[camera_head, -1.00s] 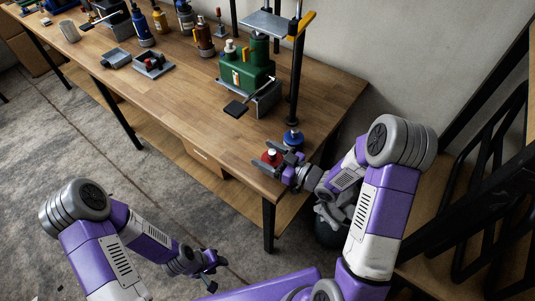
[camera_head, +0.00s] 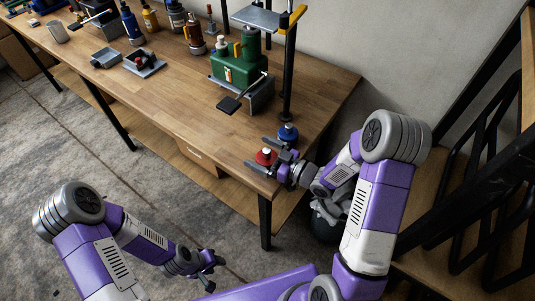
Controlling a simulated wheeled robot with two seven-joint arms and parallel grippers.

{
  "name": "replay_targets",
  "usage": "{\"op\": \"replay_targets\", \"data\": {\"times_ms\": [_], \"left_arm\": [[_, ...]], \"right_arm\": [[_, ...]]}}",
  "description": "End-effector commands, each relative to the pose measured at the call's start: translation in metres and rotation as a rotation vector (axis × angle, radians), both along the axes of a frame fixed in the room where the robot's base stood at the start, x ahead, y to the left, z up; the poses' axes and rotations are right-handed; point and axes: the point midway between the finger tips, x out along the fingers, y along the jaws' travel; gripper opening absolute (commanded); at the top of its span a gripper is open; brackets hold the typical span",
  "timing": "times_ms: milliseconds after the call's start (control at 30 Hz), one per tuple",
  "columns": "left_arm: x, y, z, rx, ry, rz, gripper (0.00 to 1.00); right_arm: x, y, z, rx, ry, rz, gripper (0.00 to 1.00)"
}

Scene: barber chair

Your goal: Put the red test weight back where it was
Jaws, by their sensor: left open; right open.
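The red test weight (camera_head: 265,156) stands upright on the wooden table (camera_head: 180,95) near its right front corner. My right gripper (camera_head: 264,156) is at the weight, with its fingers to either side of it; the jaws are open. A blue weight (camera_head: 288,133) stands just behind the red one, close to the far finger. My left gripper (camera_head: 214,267) is open and empty, low over the floor to the left, well away from the table.
A green pump unit (camera_head: 238,67) with a lever and a post-mounted plate stands behind. Grey trays (camera_head: 106,58), a mug (camera_head: 57,31) and several bottles (camera_head: 131,25) are at the left. The table's middle front is clear. A dark metal frame (camera_head: 490,170) stands at the right.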

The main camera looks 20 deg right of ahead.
Motion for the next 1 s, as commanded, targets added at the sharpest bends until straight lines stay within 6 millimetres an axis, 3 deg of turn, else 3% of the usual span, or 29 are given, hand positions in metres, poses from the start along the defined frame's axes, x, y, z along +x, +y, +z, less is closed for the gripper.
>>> {"op": "replay_targets", "data": {"times_ms": [233, 633, 1000], "left_arm": [[0.000, 0.000, 0.018, 0.000, 0.000, 0.000, 0.43], [0.000, 0.000, 0.018, 0.000, 0.000, 0.000, 0.43], [0.000, 0.000, 0.019, 0.000, 0.000, 0.000, 0.43]], "right_arm": [[-0.003, -0.004, 0.016, -0.001, 0.001, -0.003, 1.00], [-0.070, -0.066, 0.012, 0.000, 0.001, -0.006, 1.00], [-0.088, -0.082, 0.012, 0.001, 0.001, 0.000, 1.00]]}}
